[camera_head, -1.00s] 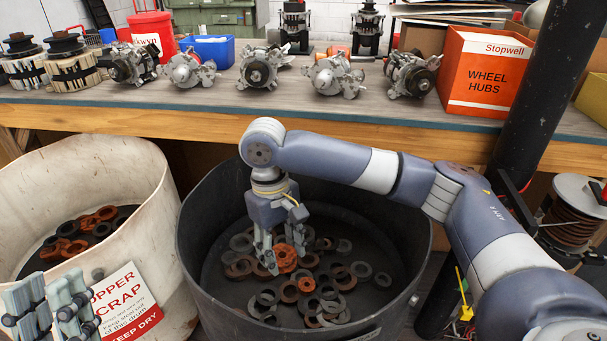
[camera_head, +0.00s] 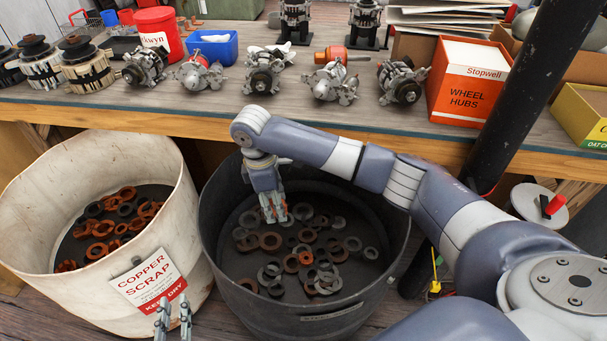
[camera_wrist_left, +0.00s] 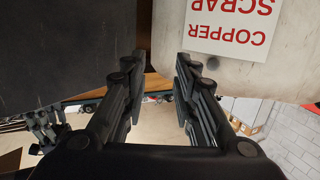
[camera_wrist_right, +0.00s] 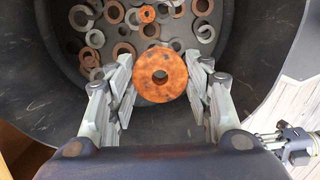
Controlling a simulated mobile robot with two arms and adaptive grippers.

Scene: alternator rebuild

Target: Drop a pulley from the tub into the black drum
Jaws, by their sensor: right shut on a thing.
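The black drum (camera_head: 230,292) stands on the floor, with several grey and rust-coloured rings on its bottom. The cream tub (camera_head: 30,215), labelled copper scrap, stands to its left and holds several orange-brown and dark rings. My right gripper (camera_head: 274,215) reaches down inside the drum's opening. In the right wrist view it is shut on a rusty orange pulley (camera_wrist_right: 160,94) with a centre hole, above the rings. In the head view this pulley cannot be made out. My left gripper (camera_head: 173,318) is open and empty in front of the tub, below its sign (camera_head: 149,280).
A workbench (camera_head: 200,112) runs behind both containers and bears several alternators, a red bucket (camera_head: 158,30), a blue bin (camera_head: 213,50) and an orange wheel-hubs box (camera_head: 468,85). A black post (camera_head: 520,90) rises right of the drum.

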